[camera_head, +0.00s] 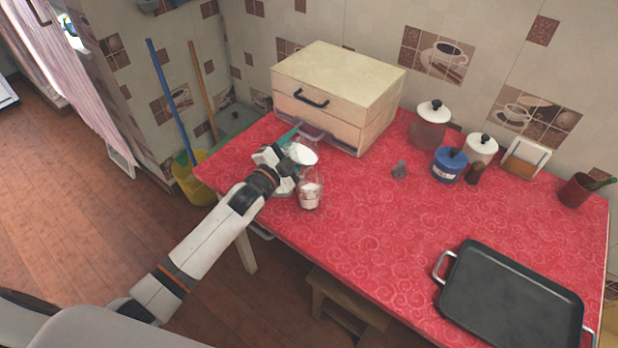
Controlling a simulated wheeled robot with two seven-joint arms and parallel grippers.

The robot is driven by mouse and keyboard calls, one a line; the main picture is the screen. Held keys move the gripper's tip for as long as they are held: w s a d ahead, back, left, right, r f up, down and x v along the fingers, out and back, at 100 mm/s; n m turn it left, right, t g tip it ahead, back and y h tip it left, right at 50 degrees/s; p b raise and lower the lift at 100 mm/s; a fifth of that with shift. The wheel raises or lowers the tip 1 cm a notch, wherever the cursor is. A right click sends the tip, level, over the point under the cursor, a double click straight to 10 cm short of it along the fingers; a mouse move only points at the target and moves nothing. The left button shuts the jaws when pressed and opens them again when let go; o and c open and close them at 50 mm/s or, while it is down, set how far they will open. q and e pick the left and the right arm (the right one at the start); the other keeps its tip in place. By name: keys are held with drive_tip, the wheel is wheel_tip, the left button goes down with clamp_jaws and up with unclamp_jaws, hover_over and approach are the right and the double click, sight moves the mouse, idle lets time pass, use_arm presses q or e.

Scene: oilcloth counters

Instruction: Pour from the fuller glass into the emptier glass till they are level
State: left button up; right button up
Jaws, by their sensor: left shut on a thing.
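My left gripper (288,166) is shut on a clear glass (301,153) with white contents. It holds this glass above the red counter, near the front of the wooden box. The glass looks tilted toward the right, with the white surface near its rim. A second clear glass (310,196) stands upright on the counter just below it in the picture, with white contents in its lower part. No stream between the two glasses can be made out. The gripper's fingers partly hide the held glass. My right gripper is not in view.
A cream box with drawers (338,85) stands behind the glasses. Several jars, such as a blue one (449,165), stand along the wall. A black tray (512,300) is at the front right. The middle of the counter is clear.

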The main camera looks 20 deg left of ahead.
sight(287, 150)
use_arm(q)
drive_tip(key=shift+w+d, duration=0.1)
idle(0.6)
drive_tip(key=shift+a+m, duration=0.35)
drive_tip(key=shift+m, duration=0.05)
idle(0.7)
drive_tip(key=r+n+p, duration=0.1)
drive_tip(key=n+p, duration=0.1)
drive_tip(key=shift+d+r+n+p, duration=0.1)
drive_tip(key=shift+r+n+p, duration=0.2)
drive_tip(key=shift+r, duration=0.1)
wheel_tip(287, 150, down, 2)
drive_tip(key=shift+f+n+b, duration=0.1)
drive_tip(key=shift+n+b, duration=0.55)
drive_tip(key=shift+n, duration=0.15)
drive_tip(key=shift+w+a+f+n+b, duration=0.15)
drive_tip(key=shift+a+f+n+b, duration=0.15)
drive_tip(key=shift+a+f+n, duration=0.45)
drive_tip(key=shift+w+a+f+n, duration=0.15)
drive_tip(key=shift+a+n, duration=0.3)
drive_tip(key=shift+n, duration=0.6)
